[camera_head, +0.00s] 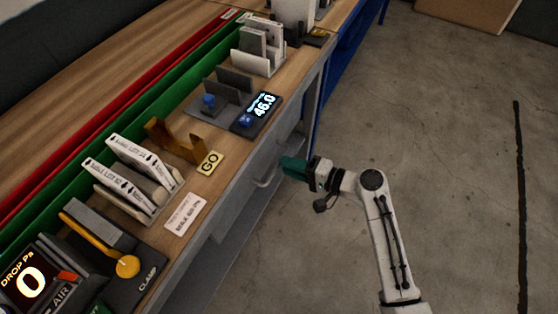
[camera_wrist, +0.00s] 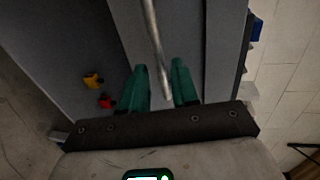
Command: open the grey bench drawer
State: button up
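The grey bench drawer (camera_head: 245,199) is in the front of the wooden-topped bench, and its front looks about flush with the bench. Its curved metal handle (camera_head: 266,179) stands out from it. In the wrist view the handle (camera_wrist: 154,40) is a bar running down from the top edge, its lower end between my fingers. My gripper (camera_head: 291,166) has green fingers and is just right of the handle in the head view. In the wrist view my gripper (camera_wrist: 162,82) is open, a finger on each side of the bar with gaps. I cannot tell whether either finger touches it.
The bench top (camera_head: 211,196) holds a GO tag (camera_head: 210,162), a lit 46.0 display (camera_head: 263,105), boxed filters (camera_head: 129,170) in a rack and a yellow-levered clamp (camera_head: 128,266). Open concrete floor (camera_head: 450,140) lies right of the bench.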

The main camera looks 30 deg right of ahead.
jog(key=shift+x, duration=2.05)
grip_shut()
